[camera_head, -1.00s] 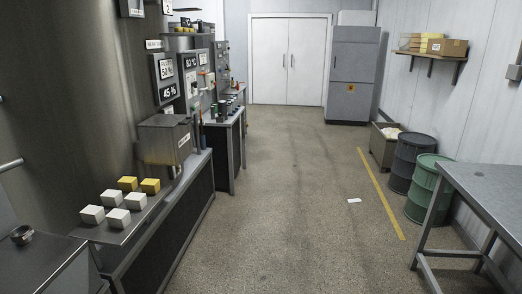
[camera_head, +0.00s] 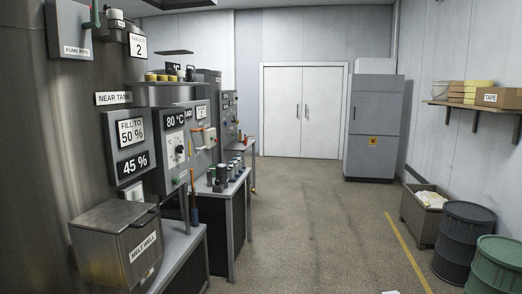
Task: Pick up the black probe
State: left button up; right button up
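I cannot make out a black probe for sure. Several small dark and green cylinders (camera_head: 222,177) stand on the bench (camera_head: 237,188) at the left middle, too small to tell apart. A thin upright tool with an orange upper part and a blue lower part (camera_head: 194,208) stands at the near end of that bench. A panel reading 80 °C (camera_head: 177,140) with a dial is mounted above and behind the near bench. Neither of my grippers is in view.
A metal box labelled "MELT" (camera_head: 122,245) sits at the near left beside a large tank (camera_head: 75,140). The floor (camera_head: 305,215) is open down the middle to white double doors (camera_head: 300,112). Drums (camera_head: 465,240) and a bin (camera_head: 423,222) line the right side.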

aim_at(189, 73)
jog(key=i+l+u, duration=0.15)
jog(key=i+u, duration=0.2)
jog(key=i, duration=0.2)
jog(key=i+l+u, duration=0.35)
jog(key=i, duration=0.15)
jog(key=i+l+u, duration=0.2)
jog(key=i+l, duration=0.15)
jog(key=l, duration=0.25)
jog(key=i+l+u, duration=0.1)
jog(key=l, duration=0.2)
jog(key=i, duration=0.05)
